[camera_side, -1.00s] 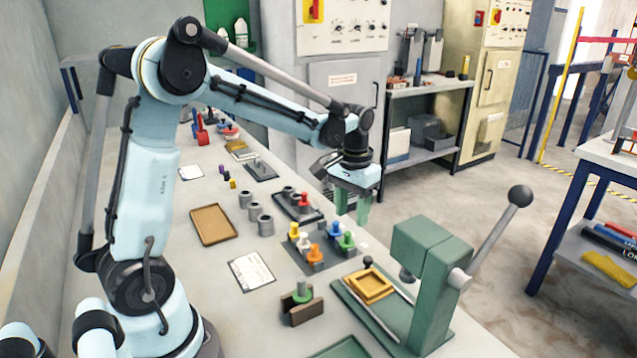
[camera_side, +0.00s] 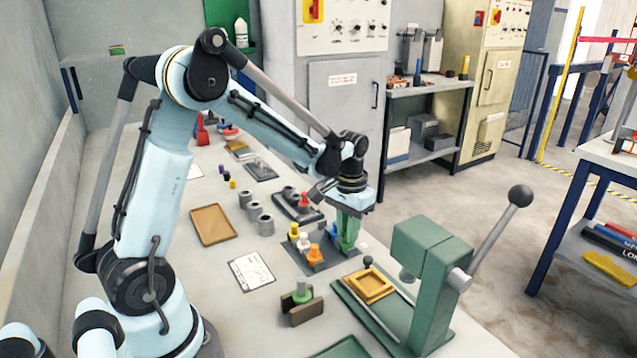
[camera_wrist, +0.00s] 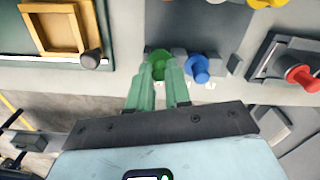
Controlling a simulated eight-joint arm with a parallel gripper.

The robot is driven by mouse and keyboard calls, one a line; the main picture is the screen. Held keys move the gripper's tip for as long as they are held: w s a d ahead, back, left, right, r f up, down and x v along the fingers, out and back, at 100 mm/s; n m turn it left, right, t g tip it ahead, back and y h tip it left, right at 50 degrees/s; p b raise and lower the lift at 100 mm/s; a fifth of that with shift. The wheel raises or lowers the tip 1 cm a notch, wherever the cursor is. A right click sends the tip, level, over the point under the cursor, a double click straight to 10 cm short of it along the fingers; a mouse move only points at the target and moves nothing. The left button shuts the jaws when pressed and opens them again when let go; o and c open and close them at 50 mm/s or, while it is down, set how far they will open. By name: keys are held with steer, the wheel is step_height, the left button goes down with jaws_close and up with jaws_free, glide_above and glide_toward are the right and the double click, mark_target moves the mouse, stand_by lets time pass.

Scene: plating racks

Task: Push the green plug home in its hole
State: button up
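The green plug (camera_wrist: 158,58) stands in the grey rack plate (camera_wrist: 222,18), beside the blue plug (camera_wrist: 200,68). In the side view my gripper (camera_side: 348,248) is lowered at the right corner of the same plate (camera_side: 318,268) and mostly hides the green plug. In the wrist view the two green fingers of my gripper (camera_wrist: 160,72) come close together on either side of the plug's knob and look shut on it. The plug's lower part and its hole are hidden, so I cannot tell how deep it sits.
White (camera_side: 303,242), orange (camera_side: 314,254) and yellow (camera_side: 294,230) plugs stand in the plate. A green press (camera_side: 430,270) with a wooden tray (camera_side: 369,286) is close on the right. A brown block (camera_side: 302,312) holding a pale green piece is in front.

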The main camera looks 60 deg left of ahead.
jaws_close()
steer(key=shift+r, duration=0.8)
step_height(320, 180, up, 2)
steer(key=shift+r, duration=0.25)
steer(key=s+d+r, duration=0.3)
steer(key=d+r, duration=0.4)
steer(key=d, duration=0.4)
steer(key=w+a+r+n, duration=0.1)
steer(key=w+a+n, duration=0.15)
steer(key=a, duration=0.75)
steer(key=w+a+n, duration=0.1)
steer(key=w+a, duration=0.3)
steer(key=a, duration=0.5)
steer(key=s+a+n, duration=0.1)
steer(key=s+a, duration=0.1)
steer(key=a, duration=0.7)
steer(key=s+a+f+n, duration=0.1)
steer(key=s+a, duration=0.1)
steer(key=a, duration=0.8)
steer(key=shift+s+a+f, duration=0.15)
steer(key=shift+s+f, duration=0.1)
